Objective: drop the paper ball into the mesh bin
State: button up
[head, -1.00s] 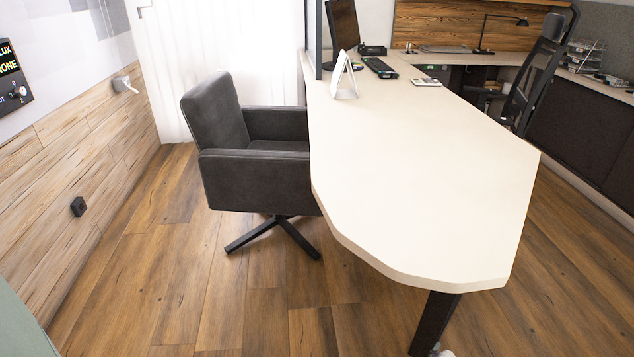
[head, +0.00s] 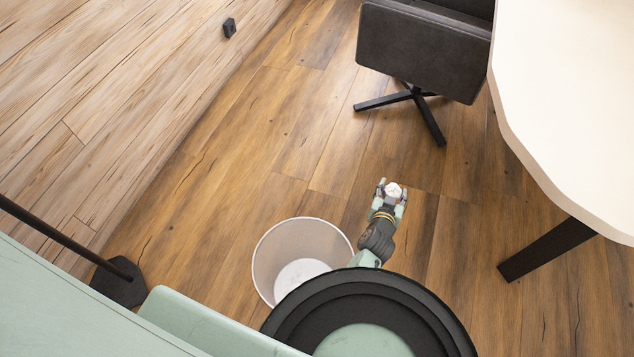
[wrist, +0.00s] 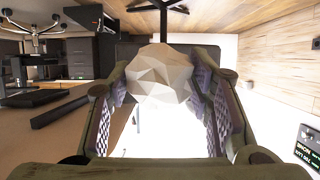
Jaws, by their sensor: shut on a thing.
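A crumpled white paper ball (head: 393,191) is between the fingers of my gripper (head: 391,194) in the head view. In the wrist view the faceted ball (wrist: 158,80) sits between the two padded fingers of my gripper (wrist: 160,98), which are shut on it. The round mesh bin (head: 262,250) stands on the floor, below and to the left of my gripper in the head view. Its light bottom shows and looks empty; part of its near right side is hidden behind my own body. The ball is outside the bin, to the right of its rim.
A dark armchair (head: 425,45) with a star foot stands at the upper right. A white desk (head: 580,90) with a dark leg (head: 545,249) is at the right. A black pole base (head: 119,284) is at lower left, near the plank wall (head: 110,95). The floor between is clear.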

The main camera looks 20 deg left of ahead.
aim_at(319, 271)
jog(key=k+j, duration=0.35)
jog(key=k, duration=0.2)
jog(key=k+j+u, duration=0.1)
jog(key=k+j, duration=0.25)
jog(key=k, duration=0.15)
jog(key=k+l+u, duration=0.1)
jog(key=u, duration=0.45)
